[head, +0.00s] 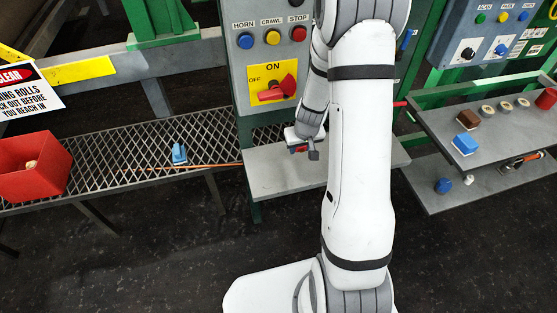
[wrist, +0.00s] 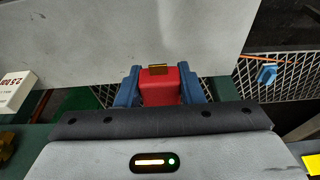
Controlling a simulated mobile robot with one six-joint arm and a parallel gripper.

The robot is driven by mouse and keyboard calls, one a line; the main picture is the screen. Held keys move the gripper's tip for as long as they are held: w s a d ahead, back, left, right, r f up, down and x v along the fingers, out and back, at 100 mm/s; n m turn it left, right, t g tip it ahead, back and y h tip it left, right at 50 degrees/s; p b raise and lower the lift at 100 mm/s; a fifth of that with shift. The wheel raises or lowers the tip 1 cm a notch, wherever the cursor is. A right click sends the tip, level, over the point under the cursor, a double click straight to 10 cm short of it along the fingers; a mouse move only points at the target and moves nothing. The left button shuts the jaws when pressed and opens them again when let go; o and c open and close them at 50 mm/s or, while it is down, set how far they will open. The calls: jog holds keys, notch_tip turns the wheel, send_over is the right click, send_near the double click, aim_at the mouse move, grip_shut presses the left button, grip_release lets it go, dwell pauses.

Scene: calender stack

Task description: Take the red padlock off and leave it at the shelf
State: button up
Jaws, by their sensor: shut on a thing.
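The red padlock (wrist: 162,90) is between the blue fingertips of my gripper (wrist: 160,84) in the wrist view, with a small brass-coloured part at its far end. My gripper is shut on it. In the head view my gripper (head: 305,146) is over the grey shelf (head: 270,178), below the control panel, and a bit of red shows at its fingers. The shelf also fills much of the wrist view (wrist: 80,45). I cannot tell whether the padlock touches the shelf. The red rotary switch (head: 275,92) on the yellow ON/OFF plate shows no padlock on it.
A mesh walkway (head: 115,165) runs left of the shelf, with a blue object (head: 179,154) and an orange rod on it. A red bin (head: 35,168) stands far left. Right shelves (head: 440,125) hold several small items. The visible shelf top beside my gripper looks clear.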

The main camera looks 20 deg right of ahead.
jog(key=s+a+f+b, duration=0.2)
jog(key=a+f+b, duration=0.1)
jog(key=a+b, duration=0.45)
jog(key=shift+w+d+f+b, duration=0.1)
jog(key=shift+d+f+b, duration=0.1)
jog(key=shift+f+b, duration=0.95)
jog(key=shift+s+d+f+b, duration=0.15)
jog(key=shift+f+b, duration=0.65)
jog(key=shift+f, duration=0.7)
jog(key=shift+w+d+f+b, duration=0.2)
jog(key=shift+f+b, duration=0.75)
jog(key=shift+f, duration=0.35)
jog(key=o, duration=1.2)
jog(key=shift+r, duration=0.1)
jog(key=p+v, duration=0.1)
jog(key=v, duration=0.6)
jog(key=shift+s+r, duration=0.25)
jog(key=shift+r, duration=0.05)
